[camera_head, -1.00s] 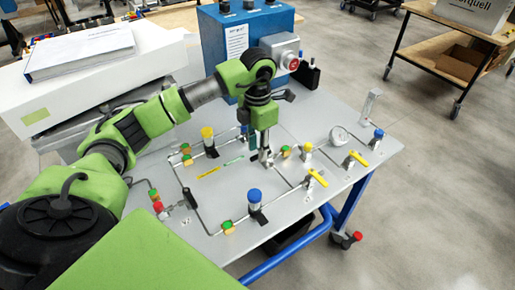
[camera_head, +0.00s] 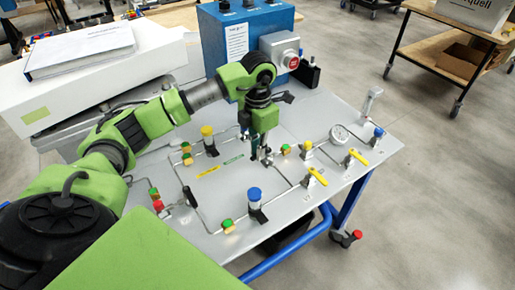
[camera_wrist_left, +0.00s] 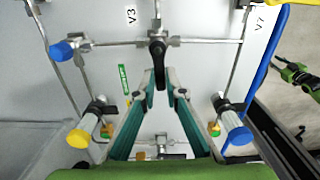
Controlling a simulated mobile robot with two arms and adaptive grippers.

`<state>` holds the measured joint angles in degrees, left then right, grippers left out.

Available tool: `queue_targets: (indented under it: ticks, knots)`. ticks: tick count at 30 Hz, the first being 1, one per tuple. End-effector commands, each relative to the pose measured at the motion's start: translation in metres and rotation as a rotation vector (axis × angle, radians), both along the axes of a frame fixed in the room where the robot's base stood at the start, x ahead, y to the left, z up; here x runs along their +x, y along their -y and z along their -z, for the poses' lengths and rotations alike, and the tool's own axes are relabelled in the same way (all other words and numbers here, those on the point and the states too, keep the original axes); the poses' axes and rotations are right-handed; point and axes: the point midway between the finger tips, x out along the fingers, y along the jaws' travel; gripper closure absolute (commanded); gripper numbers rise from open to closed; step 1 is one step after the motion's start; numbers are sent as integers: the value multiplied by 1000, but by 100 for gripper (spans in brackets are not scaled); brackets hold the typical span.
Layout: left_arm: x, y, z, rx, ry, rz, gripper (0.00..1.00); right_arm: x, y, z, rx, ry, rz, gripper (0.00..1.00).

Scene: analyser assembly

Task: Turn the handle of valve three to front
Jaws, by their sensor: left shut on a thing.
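Valve three's black handle (camera_wrist_left: 158,76) shows in the left wrist view beside the V3 label (camera_wrist_left: 130,15), under a metal pipe fitting. My left gripper (camera_wrist_left: 159,80) has its two teal fingers on either side of this handle and is shut on it. The handle extends from the fitting toward the bottom of that view. In the head view my left gripper (camera_head: 264,156) reaches down to the middle of the grey panel (camera_head: 290,215); its fingers mostly hide the handle there.
Yellow-handled valves (camera_head: 317,176) stand right of my left gripper, with a gauge (camera_head: 339,133) behind. A blue-capped part (camera_head: 254,195) stands in front and a yellow-capped one (camera_head: 207,132) to the left. A blue box (camera_head: 240,40) stands behind. Pipes run close around the gripper.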

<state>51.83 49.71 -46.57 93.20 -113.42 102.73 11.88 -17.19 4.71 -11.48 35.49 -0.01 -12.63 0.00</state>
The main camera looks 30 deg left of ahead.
Motion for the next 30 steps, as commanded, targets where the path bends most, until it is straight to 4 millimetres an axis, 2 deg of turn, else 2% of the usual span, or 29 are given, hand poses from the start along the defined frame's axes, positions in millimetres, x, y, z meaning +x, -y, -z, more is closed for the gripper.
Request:
queue_targets:
  ticks: [8,30]
  knots:
    - [-1,6,-1,1,1,-179,100,0,0,0,0,0,0,72]
    - [4,31,-1,0,2,-878,100,0,-4,-2,4,1,2,72]
